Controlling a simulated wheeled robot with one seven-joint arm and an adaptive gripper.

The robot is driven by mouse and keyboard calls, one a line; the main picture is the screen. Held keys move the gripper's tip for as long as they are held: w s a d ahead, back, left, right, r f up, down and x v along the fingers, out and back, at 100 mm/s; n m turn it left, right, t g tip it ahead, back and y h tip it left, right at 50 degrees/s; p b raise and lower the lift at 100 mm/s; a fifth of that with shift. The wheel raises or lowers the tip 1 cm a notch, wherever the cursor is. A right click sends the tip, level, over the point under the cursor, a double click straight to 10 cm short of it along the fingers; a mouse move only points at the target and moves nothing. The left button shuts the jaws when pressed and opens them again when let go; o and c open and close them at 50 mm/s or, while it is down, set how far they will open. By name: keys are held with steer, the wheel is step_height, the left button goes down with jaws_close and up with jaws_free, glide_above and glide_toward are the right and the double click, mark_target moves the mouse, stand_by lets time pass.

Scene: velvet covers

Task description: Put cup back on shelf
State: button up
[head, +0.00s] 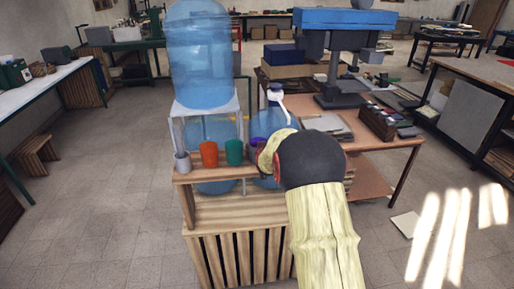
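A wooden shelf (225,172) stands in the middle, on top of a slatted crate front. A grey cup (183,162), an orange cup (209,155) and a green cup (234,152) stand in a row along it. A purple cup (256,142) shows partly at the right, beside my gripper. My gripper (264,158) is at the shelf's right part, at the end of my covered arm. The arm's dark rounded joint and pale yellow sleeve hide the shelf's right end. The fingers are too small and covered to tell whether they are open or touch the purple cup.
A large blue water bottle (200,60) sits on a white stand behind the cups. Another bottle with a white pump (277,95) stands behind my gripper. A workbench (385,147) with a blue-topped machine (343,20) is at the right. The floor at left is clear.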

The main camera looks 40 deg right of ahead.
steer(key=o, duration=0.6)
steer(key=shift+o, duration=0.7)
steer(key=shift+s, duration=0.1)
steer(key=v, duration=1.2)
